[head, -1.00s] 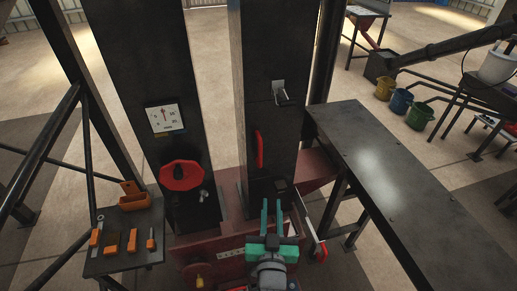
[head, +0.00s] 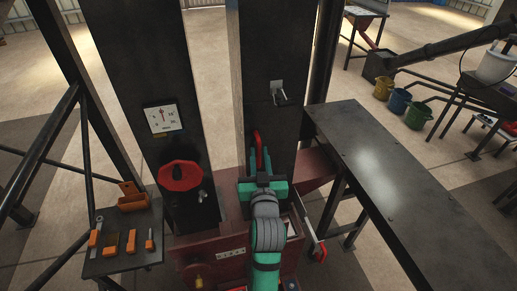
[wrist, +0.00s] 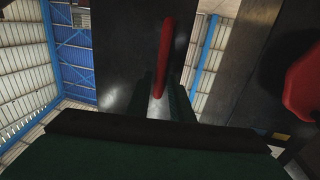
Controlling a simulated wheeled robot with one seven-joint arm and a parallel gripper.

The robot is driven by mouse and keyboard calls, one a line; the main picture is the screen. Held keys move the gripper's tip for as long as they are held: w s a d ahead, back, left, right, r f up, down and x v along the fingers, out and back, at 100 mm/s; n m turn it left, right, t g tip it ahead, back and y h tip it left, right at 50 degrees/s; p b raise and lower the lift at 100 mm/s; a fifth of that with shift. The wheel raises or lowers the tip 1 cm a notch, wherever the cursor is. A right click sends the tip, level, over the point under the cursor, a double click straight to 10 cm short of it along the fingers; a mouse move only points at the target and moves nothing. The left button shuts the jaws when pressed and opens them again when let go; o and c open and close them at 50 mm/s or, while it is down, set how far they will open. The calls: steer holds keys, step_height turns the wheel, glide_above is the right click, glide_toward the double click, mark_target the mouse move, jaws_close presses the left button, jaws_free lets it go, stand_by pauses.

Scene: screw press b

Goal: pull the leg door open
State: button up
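The leg door (head: 284,140) is a dark panel low on the right black leg of the press, and it looks shut. Its upright red handle (head: 257,140) stands out from the panel; it also shows in the wrist view (wrist: 166,50), running down the middle. My gripper (head: 261,160) is in front of the door at the handle's lower part. Its two fingers are apart, one on each side of the handle, and a gap seems to show between the handle and the fingers. The handle's lower end is partly hidden by my gripper in the head view.
A metal latch (head: 279,92) sits on the leg above the door. A red handwheel (head: 181,176) and a gauge (head: 164,117) are on the left leg. A small tool table (head: 150,254) stands left, a long dark bench (head: 395,180) right. A red-ended lever (head: 319,250) juts out at lower right.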

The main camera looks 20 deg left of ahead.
mark_target(259, 151)
steer(key=shift+x, duration=1.6)
steer(key=shift+a, duration=0.1)
jaws_close()
steer(key=shift+d, duration=0.2)
